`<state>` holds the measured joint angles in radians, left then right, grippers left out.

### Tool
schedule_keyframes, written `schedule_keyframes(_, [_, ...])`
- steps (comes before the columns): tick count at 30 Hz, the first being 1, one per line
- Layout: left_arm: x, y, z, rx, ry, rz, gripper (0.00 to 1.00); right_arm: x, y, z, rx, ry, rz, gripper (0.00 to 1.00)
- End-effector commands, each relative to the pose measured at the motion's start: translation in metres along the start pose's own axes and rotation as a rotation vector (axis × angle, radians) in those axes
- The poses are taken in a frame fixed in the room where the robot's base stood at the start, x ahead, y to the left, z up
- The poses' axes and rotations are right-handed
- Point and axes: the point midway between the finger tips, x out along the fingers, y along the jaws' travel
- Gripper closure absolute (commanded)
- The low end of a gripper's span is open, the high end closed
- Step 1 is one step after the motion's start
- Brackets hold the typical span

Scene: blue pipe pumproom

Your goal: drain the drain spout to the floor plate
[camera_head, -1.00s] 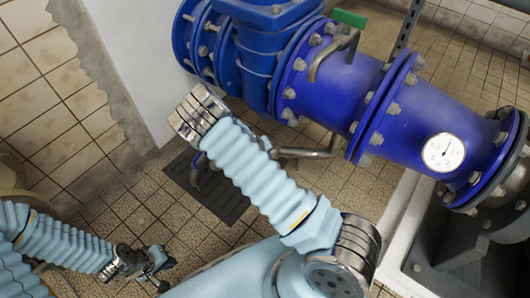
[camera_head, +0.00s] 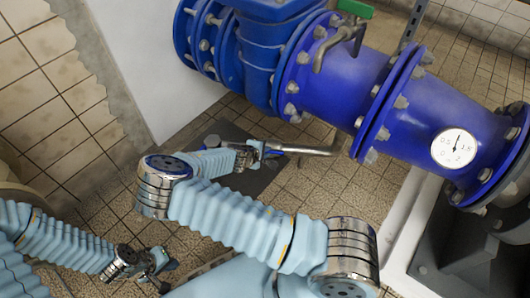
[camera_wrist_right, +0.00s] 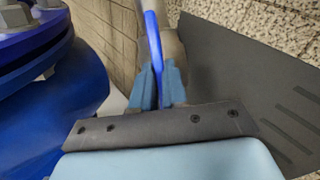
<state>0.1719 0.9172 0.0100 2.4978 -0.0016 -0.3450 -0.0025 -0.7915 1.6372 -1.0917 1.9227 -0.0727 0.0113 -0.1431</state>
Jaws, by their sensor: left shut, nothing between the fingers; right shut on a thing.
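The lower drain spout (camera_head: 312,150) is a bent metal pipe beside the blue pipe, with a blue handle (camera_wrist_right: 153,38) at its end. My right gripper (camera_head: 258,150) is shut on the blue handle; in the right wrist view its fingers (camera_wrist_right: 158,80) close on both sides of it. The dark floor plate (camera_head: 222,129) lies on the tiles below and behind the gripper, partly covered by my right arm. It also shows in the right wrist view (camera_wrist_right: 255,75). My left gripper (camera_head: 155,266) is shut and empty above the floor at lower left. Any water flow cannot be made out.
A large blue flanged pipe (camera_head: 345,85) crosses the upper right, close to the right gripper. It carries a white dial gauge (camera_head: 453,148) and an upper metal spout with a green handle (camera_head: 356,9). A tiled wall (camera_head: 45,100) stands at left. Tiled floor is open between.

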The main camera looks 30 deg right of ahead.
Motion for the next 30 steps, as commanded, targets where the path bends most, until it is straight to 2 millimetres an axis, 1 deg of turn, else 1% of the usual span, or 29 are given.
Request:
schedule_keyframes(9, [0.0042,-0.001,0.0003,0.0,-0.001,0.001,1.0,0.0002,-0.0019,0.0002,-0.094,0.0,0.038,1.0])
schedule_keyframes(23, [0.0044,-0.001,0.0003,0.001,-0.002,0.001,1.0,-0.0001,-0.0019,0.0002,-0.108,0.0,0.042,1.0])
schedule_keyframes(24, [0.0044,-0.001,0.0003,0.001,-0.001,0.001,1.0,-0.0001,-0.002,0.0002,-0.108,0.0,0.042,0.85])
schedule_keyframes(28, [0.0044,-0.001,0.0003,0.0,-0.001,0.001,1.0,0.0,-0.0019,0.0002,-0.107,0.0,0.042,0.65])
schedule_keyframes(29, [0.0044,-0.001,0.0003,0.0,-0.001,0.001,1.0,0.0,-0.0018,0.0002,-0.106,0.0,0.042,0.62])
schedule_keyframes(30, [0.0044,-0.001,0.0003,0.001,-0.001,0.001,1.0,0.0,-0.0017,0.0002,-0.106,0.0,0.042,0.62])
